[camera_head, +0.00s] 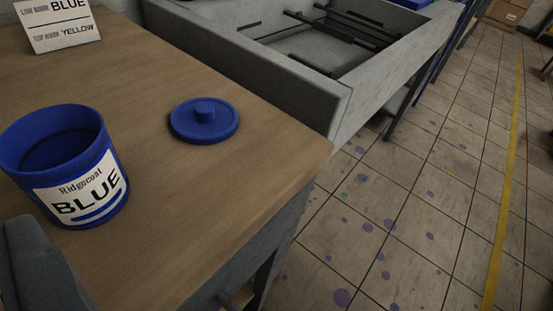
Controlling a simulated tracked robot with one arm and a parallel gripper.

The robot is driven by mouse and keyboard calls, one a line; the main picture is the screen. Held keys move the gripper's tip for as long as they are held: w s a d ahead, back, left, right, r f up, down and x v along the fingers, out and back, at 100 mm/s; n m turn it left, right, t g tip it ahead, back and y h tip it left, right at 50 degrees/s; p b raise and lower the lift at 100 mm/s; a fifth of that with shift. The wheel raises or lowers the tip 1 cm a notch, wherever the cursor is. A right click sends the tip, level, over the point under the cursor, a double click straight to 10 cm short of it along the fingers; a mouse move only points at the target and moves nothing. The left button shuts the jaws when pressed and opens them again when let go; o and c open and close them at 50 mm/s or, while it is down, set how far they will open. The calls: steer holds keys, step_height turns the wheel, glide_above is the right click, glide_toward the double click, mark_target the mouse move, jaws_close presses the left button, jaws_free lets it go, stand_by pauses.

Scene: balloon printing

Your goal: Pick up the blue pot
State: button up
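The blue pot (62,163) stands upright and open on the wooden worktop at the left of the view. Its white label reads "Ridgecoat BLUE", and its inside is dark. A blue lid (203,121) with a round knob lies flat on the worktop to the right of the pot, apart from it. A dark grey part of what looks like my gripper (40,265) shows at the lower left corner, in front of the pot's lower left side. The rest of it is out of frame, so its opening is hidden. I cannot tell whether it touches the pot.
The wooden worktop (225,190) is bare around the lid and towards its front edge. A sign card (62,35) reading "BLUE" and "YELLOW" stands at the back left. A grey open-topped trough (335,62) adjoins the worktop behind. Paint-spotted tiled floor (400,215) lies right.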

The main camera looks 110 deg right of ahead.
mark_target(72, 187)
steer(key=s+d+f+g+h, duration=0.2)
steer(key=s+d+f, duration=0.1)
steer(key=s+f, duration=0.2)
steer(key=shift+m, duration=0.3)
steer(key=b+x, duration=0.1)
steer(key=x, duration=0.7)
steer(key=shift+w+d+f+b, duration=0.1)
steer(key=shift+w+d+b, duration=0.05)
steer(key=shift+w+b, duration=0.25)
steer(key=x, duration=0.1)
steer(key=b+x, duration=0.1)
steer(key=x, duration=0.2)
steer(key=shift+d+f+b, duration=0.25)
steer(key=shift+f+b, duration=0.05)
steer(key=shift+f, duration=0.05)
steer(key=shift+w+d, duration=0.2)
steer(key=shift+w, duration=0.05)
steer(key=c, duration=1.1)
